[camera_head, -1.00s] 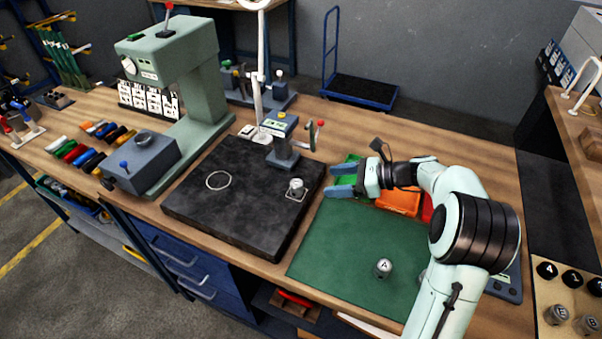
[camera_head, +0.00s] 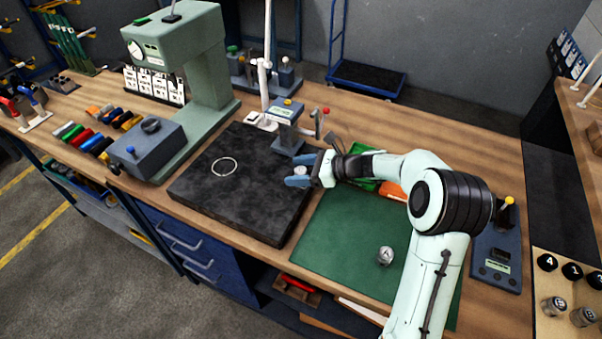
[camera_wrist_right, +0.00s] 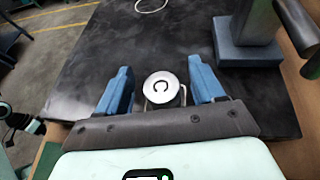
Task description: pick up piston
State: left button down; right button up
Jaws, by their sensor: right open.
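A small metal piston (camera_wrist_right: 161,88) with a C on its top stands on the dark stone plate (camera_head: 222,195), near the plate's right edge. My right gripper (camera_head: 301,177) is open around it. In the right wrist view, the blue fingers stand on either side of the piston with a gap on each side. In the head view, the fingers hide most of this piston. A second piston (camera_head: 385,256), marked A, stands on the green mat (camera_head: 340,245). My left gripper is not in view.
A gauge stand (camera_head: 287,130) with a red-knobbed lever is close behind my right gripper. A green press (camera_head: 200,80) stands at the left. Green and orange bins (camera_head: 390,191) lie behind my right arm. More metal pistons (camera_head: 554,307) sit at the far right.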

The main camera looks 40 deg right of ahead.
jog(key=shift+x, duration=0.75)
jog(key=shift+d+r, duration=0.1)
jog(key=c, duration=1.2)
